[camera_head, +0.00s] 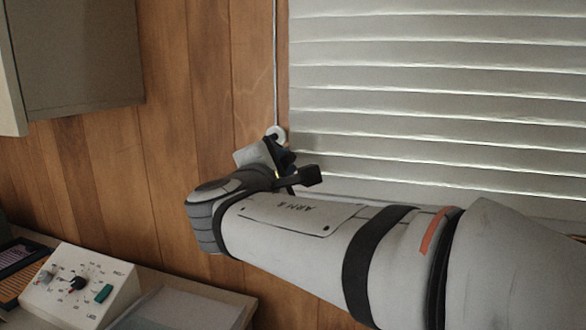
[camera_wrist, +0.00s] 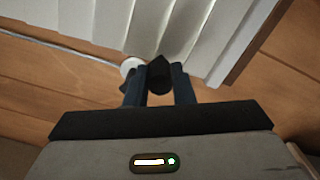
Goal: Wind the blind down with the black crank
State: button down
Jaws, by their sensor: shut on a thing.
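The white slatted blind (camera_head: 440,90) covers the right half of the head view, and its lower part runs behind my arm. A thin cord or rod runs down the wall at its left edge to a round white fitting (camera_head: 276,133). My gripper (camera_head: 283,160) is at this fitting, in front of the wood wall, partly hidden by my wrist. In the wrist view, my gripper's two fingers (camera_wrist: 159,88) are shut on the black crank (camera_wrist: 159,72), whose dark end shows between them. The white fitting (camera_wrist: 131,66) is just left of it. The blind (camera_wrist: 190,25) fills the top there.
A white control box (camera_head: 78,285) with a dial and switches stands on a desk at the lower left. A grey cabinet (camera_head: 75,55) hangs at the upper left. A pale tray or panel (camera_head: 185,308) lies beside the box. Bare wood wall lies between cabinet and blind.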

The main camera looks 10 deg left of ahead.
jog(key=shift+f, duration=0.1)
jog(key=c, duration=1.3)
grip_release()
jog(key=shift+o, duration=0.2)
jog(key=s, duration=0.8)
jog(key=shift+a, duration=0.35)
jog(key=shift+w+d, duration=0.1)
